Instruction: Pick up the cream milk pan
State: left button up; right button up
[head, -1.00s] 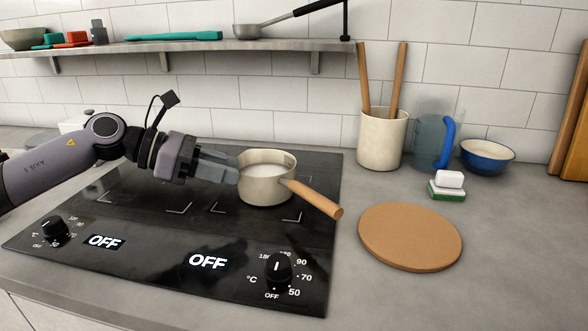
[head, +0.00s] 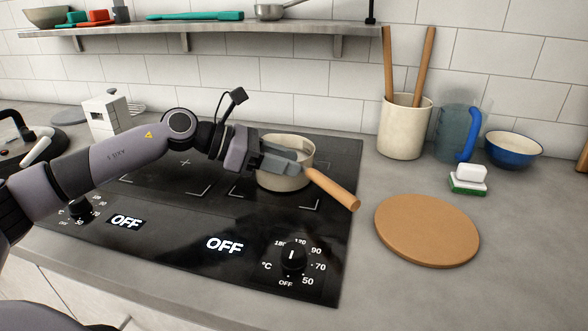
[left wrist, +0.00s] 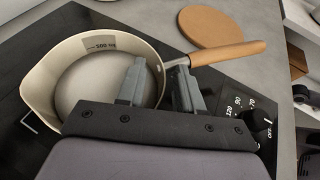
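The cream milk pan (head: 287,180) stands upright on the black hob, its wooden handle (head: 332,189) pointing to the lower right. In the left wrist view the pan (left wrist: 45,88) is open towards me, with a dark printed label inside its wall, and the handle (left wrist: 228,53) runs to the right. My left gripper (head: 296,158) reaches over the pan from the left. In the left wrist view its fingers (left wrist: 159,68) are apart, one over the pan's inside and one outside near the handle's base, with the wall between them. Contact with the wall is not clear. My right gripper is not in view.
The hob (head: 185,250) has knobs along its front. A round cork mat (head: 427,230), a sponge (head: 468,180), a blue bowl (head: 513,150), a jug (head: 455,130) and a utensil crock (head: 404,127) stand to the right. A shelf (head: 290,27) runs above. A kettle (head: 35,145) is at far left.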

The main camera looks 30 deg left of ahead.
pick_arm(q)
grip_shut()
jog(key=shift+f, duration=0.1)
dwell(1.2)
